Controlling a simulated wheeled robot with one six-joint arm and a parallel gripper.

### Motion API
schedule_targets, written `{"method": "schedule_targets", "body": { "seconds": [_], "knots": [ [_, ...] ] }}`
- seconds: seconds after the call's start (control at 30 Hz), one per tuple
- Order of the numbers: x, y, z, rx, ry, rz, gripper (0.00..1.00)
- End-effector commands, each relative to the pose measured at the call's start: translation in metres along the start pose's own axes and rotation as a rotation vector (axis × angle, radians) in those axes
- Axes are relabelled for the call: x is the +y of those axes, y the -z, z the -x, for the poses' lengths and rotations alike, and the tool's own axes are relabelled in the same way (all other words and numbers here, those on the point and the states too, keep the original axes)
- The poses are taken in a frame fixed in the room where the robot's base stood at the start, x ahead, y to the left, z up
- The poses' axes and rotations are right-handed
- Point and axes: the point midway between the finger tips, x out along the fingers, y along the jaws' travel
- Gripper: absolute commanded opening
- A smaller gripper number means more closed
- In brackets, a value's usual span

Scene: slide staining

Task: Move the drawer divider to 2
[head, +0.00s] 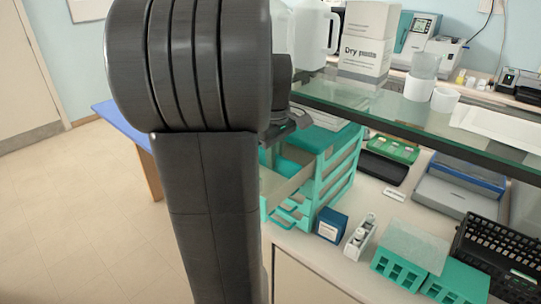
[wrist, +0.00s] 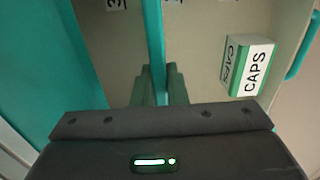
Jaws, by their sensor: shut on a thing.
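In the wrist view the teal drawer divider (wrist: 154,40) runs upright through the picture, across the open drawer (wrist: 205,65). My gripper (wrist: 160,85) is shut on the divider, with one finger on each side of it. A label "3" (wrist: 113,4) lies left of the divider. Another label (wrist: 172,2), just right of it, is cut off by the picture's top edge and I cannot read it. In the head view the open drawer (head: 280,186) juts from the teal cabinet (head: 338,172); my arm hides the divider and the fingertips.
A green-and-white CAPS box (wrist: 247,66) sits in the drawer, right of the divider. A glass shelf (head: 410,118) hangs over the bench. A dark blue box (head: 331,225) and teal racks (head: 398,272) stand on the bench, right of the drawer.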

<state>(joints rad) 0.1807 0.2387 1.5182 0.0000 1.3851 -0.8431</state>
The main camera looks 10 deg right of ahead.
Motion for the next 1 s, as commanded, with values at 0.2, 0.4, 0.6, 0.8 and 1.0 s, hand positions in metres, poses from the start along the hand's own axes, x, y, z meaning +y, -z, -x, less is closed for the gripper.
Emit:
{"method": "schedule_targets", "body": {
  "seconds": [0.2, 0.4, 0.6, 0.8, 1.0],
  "knots": [
    [0.001, 0.0, 0.0, 0.001, -0.001, 0.0, 0.0],
    [0.001, 0.0, 0.0, 0.001, -0.001, 0.0, 0.35],
    [0.001, 0.0, 0.0, 0.001, -0.001, 0.0, 0.35],
    [0.001, 0.001, 0.016, 0.002, -0.003, 0.0, 0.35],
    [0.001, 0.001, 0.059, 0.004, -0.005, 0.0, 0.35]
  ]
}}
